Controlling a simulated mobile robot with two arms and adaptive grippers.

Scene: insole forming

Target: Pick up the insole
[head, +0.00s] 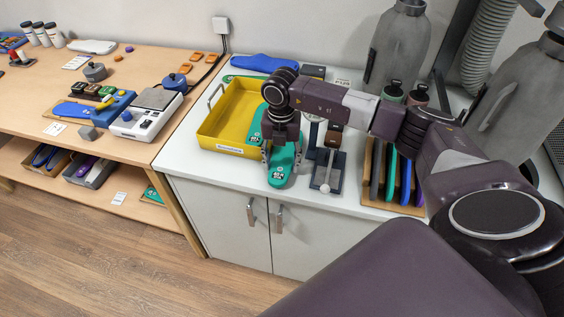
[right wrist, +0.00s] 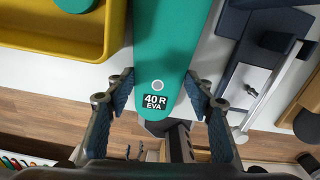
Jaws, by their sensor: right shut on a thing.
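A teal-green insole (head: 283,172) with a black label reading "40 R EVA" is at the white counter's front, right of the yellow tray. It also fills the middle of the right wrist view (right wrist: 170,50). My right gripper (head: 283,158) comes down over it from above. I cannot tell whether the insole is lifted off the counter. Another green insole (head: 255,126) lies in the tray, partly hidden by my arm. My left gripper is not in view.
The yellow tray (head: 222,146) stands close on the left. A dark press-like device with a lever (head: 328,172) is close on the right, then a wooden rack of insoles (head: 375,180). A blue insole (head: 263,63) lies behind the tray. Grey cylinders (head: 398,50) stand at the back.

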